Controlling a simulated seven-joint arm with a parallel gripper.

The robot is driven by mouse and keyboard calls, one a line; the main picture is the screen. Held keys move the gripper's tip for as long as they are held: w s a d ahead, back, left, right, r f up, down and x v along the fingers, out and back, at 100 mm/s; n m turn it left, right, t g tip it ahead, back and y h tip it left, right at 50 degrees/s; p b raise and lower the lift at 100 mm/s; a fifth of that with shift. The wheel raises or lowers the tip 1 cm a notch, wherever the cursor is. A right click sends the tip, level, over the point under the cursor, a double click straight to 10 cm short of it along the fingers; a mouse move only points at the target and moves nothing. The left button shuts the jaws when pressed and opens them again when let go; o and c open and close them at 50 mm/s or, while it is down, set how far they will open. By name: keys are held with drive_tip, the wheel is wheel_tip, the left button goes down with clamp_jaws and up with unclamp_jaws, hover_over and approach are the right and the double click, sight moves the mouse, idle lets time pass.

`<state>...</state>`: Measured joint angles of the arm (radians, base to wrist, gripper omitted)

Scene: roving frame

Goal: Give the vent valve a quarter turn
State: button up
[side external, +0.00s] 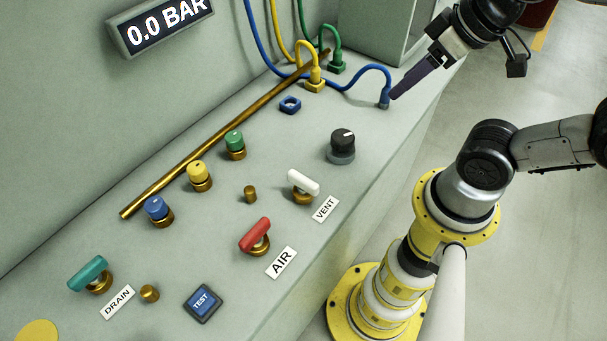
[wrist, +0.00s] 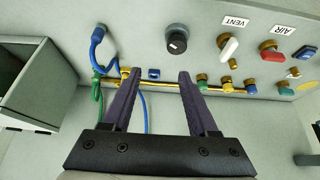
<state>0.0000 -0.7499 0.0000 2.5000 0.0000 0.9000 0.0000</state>
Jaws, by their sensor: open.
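The vent valve (side external: 303,183) has a white bar handle on a brass base, beside the VENT label (side external: 325,208). The handle lies slanted across the panel in the side view. In the wrist view the white handle (wrist: 229,48) is in the upper right, beyond and to the right of the fingers. My gripper (side external: 396,95) is at the upper right of the side view, well apart from the valve. Its dark fingers are spread with nothing between them in the wrist view (wrist: 160,72).
A blue hose plug (side external: 385,100) appears close to my fingertips in the side view. A black knob (side external: 342,146) stands between gripper and valve. The red AIR valve (side external: 255,235) is near the vent valve; the teal DRAIN valve (side external: 88,273) is farther left. The gauge (side external: 160,22) reads 0.0 BAR.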

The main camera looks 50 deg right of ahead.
drive_tip(key=shift+o, duration=0.2)
idle(0.3)
drive_tip(key=o, duration=0.5)
drive_tip(key=shift+n, duration=0.3)
drive_tip(key=shift+o, duration=0.5)
drive_tip(key=shift+s+r+n, duration=0.1)
drive_tip(key=shift+n, duration=0.4)
wheel_tip(320, 180, up, 2)
drive_tip(key=w+a+r+n+g, duration=0.1)
drive_tip(key=w+a+n, duration=0.15)
drive_tip(key=n, duration=0.25)
drive_tip(key=n+g, duration=0.5)
drive_tip(key=n, duration=0.6)
hover_over(303, 178)
wheel_tip(303, 178, down, 5)
wheel_tip(303, 178, down, 13)
drive_tip(key=shift+c, duration=0.2)
